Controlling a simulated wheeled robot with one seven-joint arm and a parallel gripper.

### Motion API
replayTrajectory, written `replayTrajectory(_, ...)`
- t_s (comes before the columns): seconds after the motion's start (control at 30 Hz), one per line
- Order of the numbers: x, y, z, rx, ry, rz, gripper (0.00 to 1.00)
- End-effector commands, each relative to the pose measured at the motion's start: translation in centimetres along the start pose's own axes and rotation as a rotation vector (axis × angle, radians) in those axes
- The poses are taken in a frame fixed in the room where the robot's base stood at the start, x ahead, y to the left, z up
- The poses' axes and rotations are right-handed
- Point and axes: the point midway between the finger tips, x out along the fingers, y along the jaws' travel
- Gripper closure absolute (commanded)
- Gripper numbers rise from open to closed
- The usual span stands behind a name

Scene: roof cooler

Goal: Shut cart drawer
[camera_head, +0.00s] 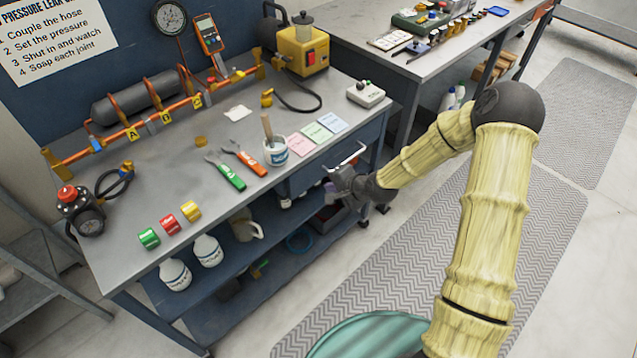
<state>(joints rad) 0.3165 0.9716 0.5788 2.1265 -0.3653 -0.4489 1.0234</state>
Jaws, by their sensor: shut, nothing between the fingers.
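The blue cart drawer (312,177) sits under the front edge of the grey worktop, at the middle of the view. Its pale metal bar handle (348,156) sticks out at the front. The inside of the drawer does not show, and I cannot tell how far it stands out from the cart. My gripper (333,190) is shut and empty, just below and in front of the handle. I cannot tell whether it touches the drawer front. My wrist and gripper hide part of the drawer's lower right.
White bottles (207,250) stand on the shelf below. A second bench (400,62) is at the back right. The matted floor (480,260) is clear.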

Motion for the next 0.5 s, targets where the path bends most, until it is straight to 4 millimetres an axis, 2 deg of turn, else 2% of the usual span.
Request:
replayTrajectory(0.03, -1.1, -0.1, 0.1, -0.002, -0.001, -0.001, 1.0)
replayTrajectory(0.23, -4.5, -0.3, 0.7, -0.01, -0.012, 0.002, 1.0)
replayTrajectory(0.37, -5.8, -0.3, 0.9, -0.012, -0.016, 0.002, 1.0)
replayTrajectory(0.5, -6.2, -0.3, 0.9, -0.013, -0.016, 0.003, 1.0)
